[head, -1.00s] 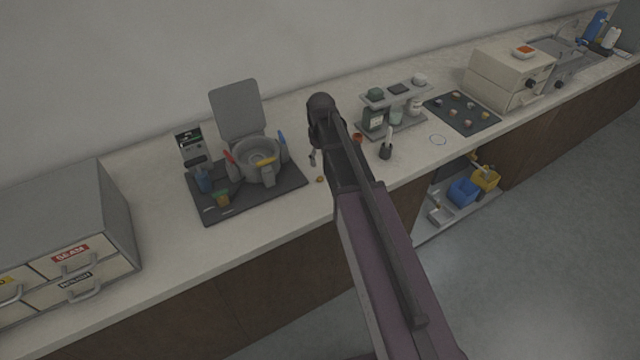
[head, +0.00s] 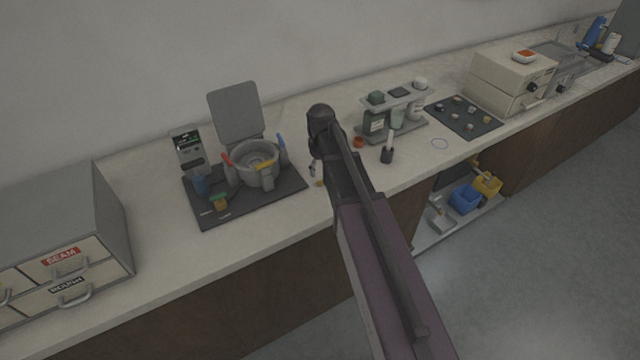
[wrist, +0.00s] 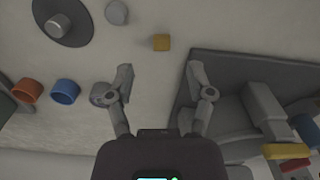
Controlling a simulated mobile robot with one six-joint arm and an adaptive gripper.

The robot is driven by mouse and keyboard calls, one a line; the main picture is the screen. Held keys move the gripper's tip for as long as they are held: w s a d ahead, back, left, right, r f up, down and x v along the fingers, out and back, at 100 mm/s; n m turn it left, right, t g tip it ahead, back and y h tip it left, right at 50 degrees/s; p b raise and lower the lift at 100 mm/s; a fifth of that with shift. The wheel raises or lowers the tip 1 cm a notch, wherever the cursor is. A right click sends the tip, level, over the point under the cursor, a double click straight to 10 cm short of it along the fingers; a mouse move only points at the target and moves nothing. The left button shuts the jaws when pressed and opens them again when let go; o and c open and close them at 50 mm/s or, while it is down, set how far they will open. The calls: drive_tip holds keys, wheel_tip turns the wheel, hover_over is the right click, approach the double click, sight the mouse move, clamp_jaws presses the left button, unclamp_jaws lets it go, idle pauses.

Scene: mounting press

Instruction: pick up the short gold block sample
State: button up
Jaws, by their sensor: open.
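The short gold block (wrist: 161,42) lies on the pale worktop in the wrist view, beyond my fingertips and roughly centred between them. In the head view the small gold block (head: 319,183) shows beside my arm, just below the visible part of my gripper (head: 314,168). My gripper (wrist: 160,80) is open and empty, with one finger on each side and a clear gap between. It does not touch the block. In the head view my arm hides most of the gripper.
The mounting press (head: 257,165) stands on a dark mat (head: 240,207); the mat's edge (wrist: 190,90) lies close to my right finger in the wrist view. Blue (wrist: 65,92) and orange (wrist: 27,91) rings and a grey cylinder (wrist: 117,12) lie left of the block.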

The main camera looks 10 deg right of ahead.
sight(320, 181)
drive_tip(key=shift+a+f+b, duration=0.1)
drive_tip(key=shift+f+b, duration=2.4)
drive_tip(key=shift+f, duration=0.05)
clamp_jaws()
